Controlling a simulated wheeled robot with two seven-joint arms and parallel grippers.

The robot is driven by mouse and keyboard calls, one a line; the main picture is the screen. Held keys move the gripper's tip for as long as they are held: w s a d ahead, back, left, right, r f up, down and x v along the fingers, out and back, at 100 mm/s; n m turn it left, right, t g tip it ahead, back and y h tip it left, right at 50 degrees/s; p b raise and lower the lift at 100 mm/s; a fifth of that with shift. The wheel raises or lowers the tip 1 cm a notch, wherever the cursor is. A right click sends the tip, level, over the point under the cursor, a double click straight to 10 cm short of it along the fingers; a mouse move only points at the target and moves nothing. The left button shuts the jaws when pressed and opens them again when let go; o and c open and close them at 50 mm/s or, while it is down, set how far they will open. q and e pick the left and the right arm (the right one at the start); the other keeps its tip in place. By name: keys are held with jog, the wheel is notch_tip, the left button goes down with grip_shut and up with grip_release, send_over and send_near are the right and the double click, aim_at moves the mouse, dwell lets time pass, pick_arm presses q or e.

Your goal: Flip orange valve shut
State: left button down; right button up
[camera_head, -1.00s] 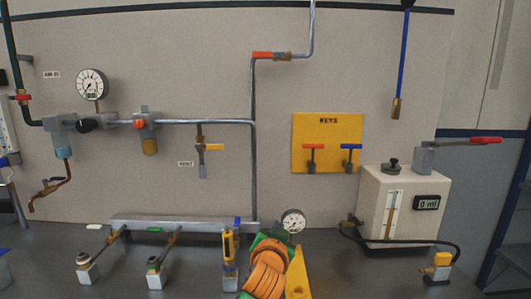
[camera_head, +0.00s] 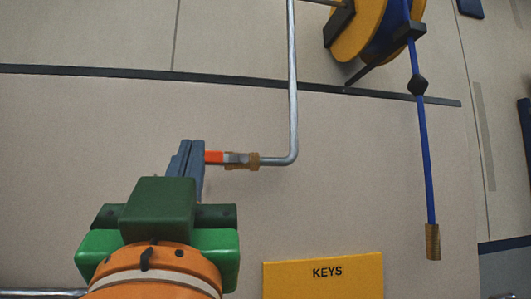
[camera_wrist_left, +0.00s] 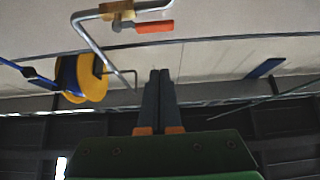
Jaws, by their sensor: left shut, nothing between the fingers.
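The valve has an orange handle (camera_head: 214,157) and a brass body (camera_head: 245,160), on the grey pipe along the wall. The handle lies roughly level, in line with the short pipe run, pointing left. My left gripper (camera_head: 188,165) has its blue-grey fingers shut and empty; in the head view they overlap the handle's left end. In the left wrist view, the handle (camera_wrist_left: 155,27) is above the shut fingertips (camera_wrist_left: 158,75), with a visible gap between them in the picture. Whether they touch is not clear. My right gripper is out of view.
A yellow and blue hose reel (camera_head: 358,25) is at upper right, with a blue hose (camera_head: 425,160) hanging down. A yellow KEYS board (camera_head: 322,278) is on the wall below. The wall left of the valve is bare.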

pick_arm(q)
notch_tip(320, 180, up, 7)
jog(key=p, duration=0.8)
send_over(217, 158)
jog(key=s+a, duration=0.2)
notch_tip(217, 158, down, 5)
jog(key=shift+s+d+r, duration=0.1)
jog(key=shift+s, duration=0.05)
